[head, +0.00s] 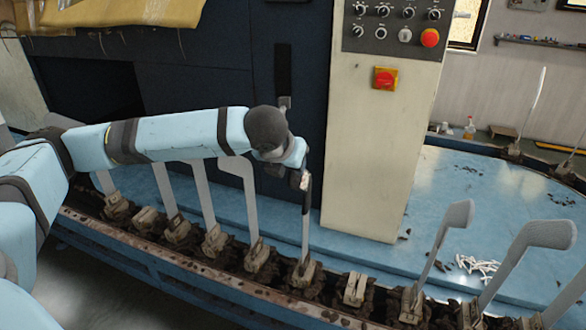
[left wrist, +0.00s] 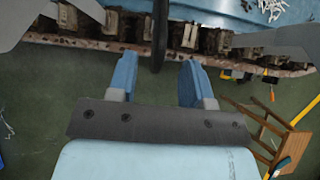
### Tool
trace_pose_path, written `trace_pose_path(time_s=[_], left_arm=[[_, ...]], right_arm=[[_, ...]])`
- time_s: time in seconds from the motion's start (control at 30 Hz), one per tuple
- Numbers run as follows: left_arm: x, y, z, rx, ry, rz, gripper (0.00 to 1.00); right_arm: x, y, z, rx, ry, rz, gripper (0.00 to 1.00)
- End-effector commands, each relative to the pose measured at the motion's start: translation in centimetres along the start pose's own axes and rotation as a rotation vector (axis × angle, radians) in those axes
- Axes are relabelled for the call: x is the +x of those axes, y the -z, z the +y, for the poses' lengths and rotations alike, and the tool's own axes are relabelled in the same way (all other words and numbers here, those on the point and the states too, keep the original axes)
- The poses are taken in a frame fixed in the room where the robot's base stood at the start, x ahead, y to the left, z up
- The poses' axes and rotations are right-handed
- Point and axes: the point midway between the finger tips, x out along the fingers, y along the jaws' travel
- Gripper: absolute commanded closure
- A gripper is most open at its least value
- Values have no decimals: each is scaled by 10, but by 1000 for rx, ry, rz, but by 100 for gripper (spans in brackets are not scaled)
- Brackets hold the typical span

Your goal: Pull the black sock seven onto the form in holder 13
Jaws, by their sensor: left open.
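My left gripper (head: 300,178) is beside the upper end of a thin form (head: 306,225) seen edge-on in the head view. In the left wrist view the gripper's two blue fingers (left wrist: 158,68) are spread apart. A narrow dark strip (left wrist: 160,35) reaches down from the line toward the gap between them. It may be the black sock or the form's dark edge; I cannot tell which. That form stands upright in a holder (head: 304,273) on the line. Holder numbers are not readable. My right gripper is not in view.
Several grey forms (head: 240,190) stand to the left along the line, and more (head: 540,237) to the right. An empty-looking holder (head: 355,289) lies between. A cream control column (head: 385,130) stands close behind. A wooden stool (left wrist: 275,130) stands on the floor.

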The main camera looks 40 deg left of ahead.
Motion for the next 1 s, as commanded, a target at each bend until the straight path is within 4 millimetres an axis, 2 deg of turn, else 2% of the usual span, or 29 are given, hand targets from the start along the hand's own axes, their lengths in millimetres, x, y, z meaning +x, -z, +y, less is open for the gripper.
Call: trace_pose_path(time_s=[0.03,0.2,0.4,0.6,1.0], left_arm=[[-15,-1,0,1,1,-2,54],[-53,-1,0,0,1,-2,54],[-81,0,0,0,0,0,54],[-89,0,0,0,-2,1,54],[-89,0,0,0,-1,1,54]], right_arm=[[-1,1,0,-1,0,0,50],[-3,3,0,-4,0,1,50],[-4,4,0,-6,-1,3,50],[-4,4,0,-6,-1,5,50],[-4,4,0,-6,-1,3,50]])
